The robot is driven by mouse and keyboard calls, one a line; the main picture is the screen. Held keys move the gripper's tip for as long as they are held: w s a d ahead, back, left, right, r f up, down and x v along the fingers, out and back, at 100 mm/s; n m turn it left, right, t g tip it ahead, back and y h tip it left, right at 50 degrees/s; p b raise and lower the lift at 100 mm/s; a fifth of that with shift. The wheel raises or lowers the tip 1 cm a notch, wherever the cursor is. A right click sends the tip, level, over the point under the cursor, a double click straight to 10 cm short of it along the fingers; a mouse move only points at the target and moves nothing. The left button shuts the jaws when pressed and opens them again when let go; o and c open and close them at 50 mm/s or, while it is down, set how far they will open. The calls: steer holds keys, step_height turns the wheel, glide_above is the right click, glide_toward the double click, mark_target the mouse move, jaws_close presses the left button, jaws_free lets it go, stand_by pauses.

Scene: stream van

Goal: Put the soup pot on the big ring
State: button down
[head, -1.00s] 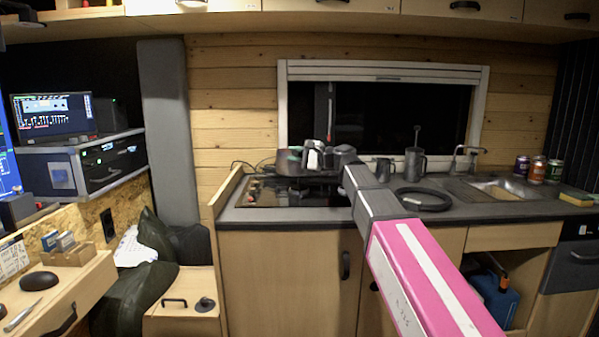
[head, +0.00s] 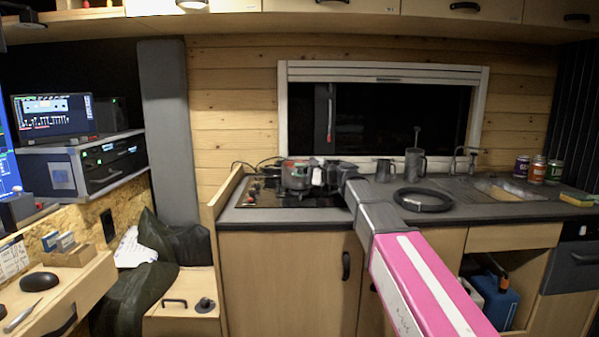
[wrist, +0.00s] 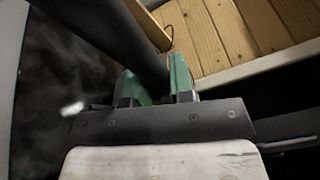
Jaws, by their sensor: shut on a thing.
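The dark grey soup pot (head: 296,177) is over the black hob (head: 262,199), towards its back and middle. My gripper (head: 328,174) is at the pot's right side. In the wrist view, my gripper's green-padded fingers (wrist: 158,82) are shut on a thick dark bar, which looks like the pot's handle (wrist: 115,35). I cannot tell whether the pot's base touches the hob or hangs just above it. The big ring is not distinguishable; the pot and the dark glass hide the ring marks.
A wooden side panel (head: 228,193) edges the hob's left. The sink (head: 508,189) and several cans are further right.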

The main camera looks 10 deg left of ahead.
steer(key=c, duration=1)
jaws_free()
steer(key=s+d, duration=0.2)
steer(key=d, duration=1)
